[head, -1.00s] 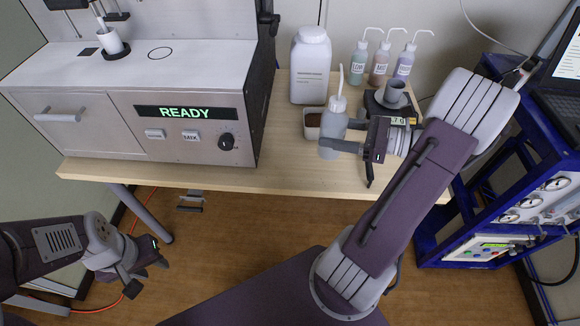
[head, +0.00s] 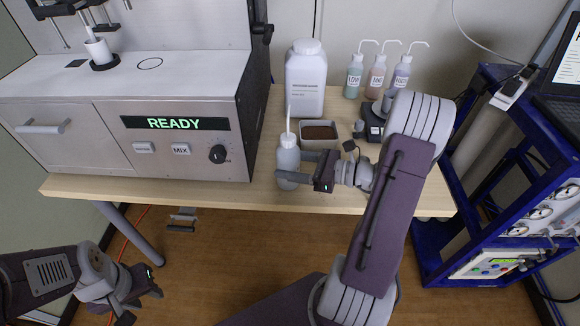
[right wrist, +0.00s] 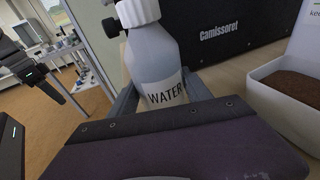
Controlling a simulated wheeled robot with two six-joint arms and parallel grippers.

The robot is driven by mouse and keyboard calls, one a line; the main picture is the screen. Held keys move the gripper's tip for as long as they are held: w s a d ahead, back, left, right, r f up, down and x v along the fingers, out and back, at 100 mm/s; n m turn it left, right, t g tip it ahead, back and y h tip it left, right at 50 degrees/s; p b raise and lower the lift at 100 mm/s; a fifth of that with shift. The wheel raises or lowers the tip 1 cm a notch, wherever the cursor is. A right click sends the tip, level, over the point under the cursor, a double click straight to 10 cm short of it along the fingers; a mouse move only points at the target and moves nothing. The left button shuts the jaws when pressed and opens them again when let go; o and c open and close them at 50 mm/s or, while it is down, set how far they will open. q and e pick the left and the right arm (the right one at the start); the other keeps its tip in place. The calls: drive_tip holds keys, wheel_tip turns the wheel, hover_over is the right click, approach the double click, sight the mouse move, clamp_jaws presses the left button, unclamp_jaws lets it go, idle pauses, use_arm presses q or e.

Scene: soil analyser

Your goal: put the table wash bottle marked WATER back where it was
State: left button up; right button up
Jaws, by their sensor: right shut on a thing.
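The wash bottle marked WATER (head: 287,158) is pale with a white cap and thin upright spout. It is near the table's front edge, just right of the analyser. My right gripper (head: 291,170) is shut around its body from the right. In the right wrist view the WATER label on the bottle (right wrist: 168,75) shows between the fingers. I cannot tell whether its base touches the table. My left gripper (head: 143,300) is open and empty, low at the left, in front of the table.
A soil tray (head: 303,142) stands just behind and right of the bottle, with a big white jar (head: 306,85) behind it. A scale (head: 373,122) and several small wash bottles (head: 376,77) stand further right. The analyser (head: 190,110) bounds the left. Bare tabletop (head: 345,203) lies along the front edge.

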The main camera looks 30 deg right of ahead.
drive_tip(key=o, duration=1)
drive_tip(key=shift+f, duration=0.1)
